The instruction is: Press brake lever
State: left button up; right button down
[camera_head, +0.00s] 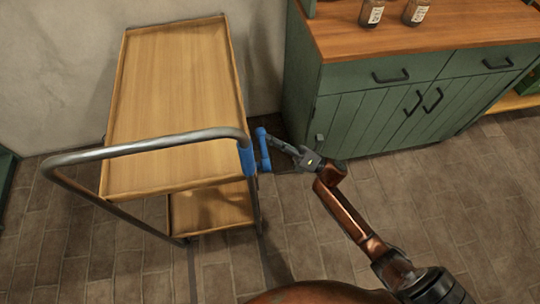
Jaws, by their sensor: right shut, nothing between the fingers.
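The wooden two-shelf trolley (180,80) stands at the left with a bent metal handle (150,147) on its near side. A blue brake lever (264,152) sits at the right end of the handle, next to a blue sleeve (247,160) on the post. My right gripper (272,141) is shut and empty, reaching in from the right with its fingertips at the upper part of the lever. I cannot tell whether they touch it. My left gripper is out of view.
A green cabinet (360,110) with a wooden top (440,28) and two jars (372,12) stands at the back right. A pale wall (60,70) is behind the trolley. Brick-patterned floor (460,200) is clear to the right.

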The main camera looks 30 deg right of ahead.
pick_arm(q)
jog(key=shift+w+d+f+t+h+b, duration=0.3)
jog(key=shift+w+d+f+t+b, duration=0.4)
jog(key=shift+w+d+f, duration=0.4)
pick_arm(e)
jog(key=s+d+f, duration=0.3)
jog(key=d+f, duration=0.5)
jog(key=f, duration=0.2)
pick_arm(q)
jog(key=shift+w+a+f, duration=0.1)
